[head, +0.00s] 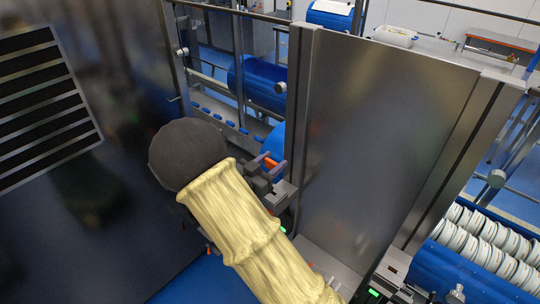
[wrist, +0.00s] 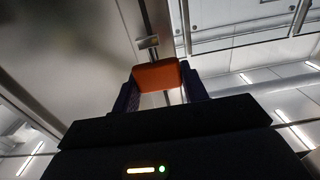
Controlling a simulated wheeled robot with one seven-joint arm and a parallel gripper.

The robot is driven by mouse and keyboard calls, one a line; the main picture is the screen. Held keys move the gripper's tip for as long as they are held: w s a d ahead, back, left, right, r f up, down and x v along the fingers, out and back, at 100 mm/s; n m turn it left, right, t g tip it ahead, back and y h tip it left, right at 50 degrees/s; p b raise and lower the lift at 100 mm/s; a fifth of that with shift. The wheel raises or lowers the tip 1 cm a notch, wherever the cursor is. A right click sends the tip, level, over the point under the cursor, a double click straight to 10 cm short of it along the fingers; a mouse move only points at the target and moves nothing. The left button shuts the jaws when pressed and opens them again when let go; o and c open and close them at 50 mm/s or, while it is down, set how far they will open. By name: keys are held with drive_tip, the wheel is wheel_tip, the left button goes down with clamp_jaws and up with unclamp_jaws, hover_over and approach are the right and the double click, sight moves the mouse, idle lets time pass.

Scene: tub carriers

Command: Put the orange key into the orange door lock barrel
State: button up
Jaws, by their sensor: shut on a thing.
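My gripper (head: 269,163) is shut on the orange key (head: 268,161), in front of the steel door frame in the head view. In the wrist view, the orange key (wrist: 157,75) shows as a flat orange block between two dark blue fingers, pointing away from the camera. The key is clear of any surface that I can make out. I cannot make out the orange door lock barrel in either view; my yellow-sleeved arm covers part of the area below the gripper.
A tall steel panel (head: 385,120) stands right of my gripper, and a dark wall with a slatted vent (head: 45,105) is on the left. A grey device with a green light (head: 393,268) sits at the panel's lower right. Blue machinery (head: 258,82) lies beyond the opening.

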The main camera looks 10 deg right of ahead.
drive_tip(key=shift+w+d, duration=0.1)
drive_tip(key=shift+d, duration=0.05)
drive_tip(key=shift+s, duration=0.7)
drive_tip(key=shift+w+d+f+b, duration=0.1)
drive_tip(key=shift+w+f+b, duration=0.1)
drive_tip(key=shift+f+b, duration=0.3)
drive_tip(key=shift+w+f+b, duration=0.15)
drive_tip(key=shift+f+b, duration=0.2)
drive_tip(key=shift+f, duration=0.2)
drive_tip(key=shift+s+f+b, duration=0.15)
drive_tip(key=shift+f+b, duration=0.65)
drive_tip(key=shift+f, duration=0.15)
drive_tip(key=shift+w+f+b, duration=0.2)
drive_tip(key=shift+f+b, duration=0.5)
drive_tip(key=shift+f, duration=0.2)
drive_tip(key=shift+a, duration=0.2)
drive_tip(key=shift+s, duration=0.1)
drive_tip(key=shift+d, duration=0.15)
drive_tip(key=shift+d, duration=0.1)
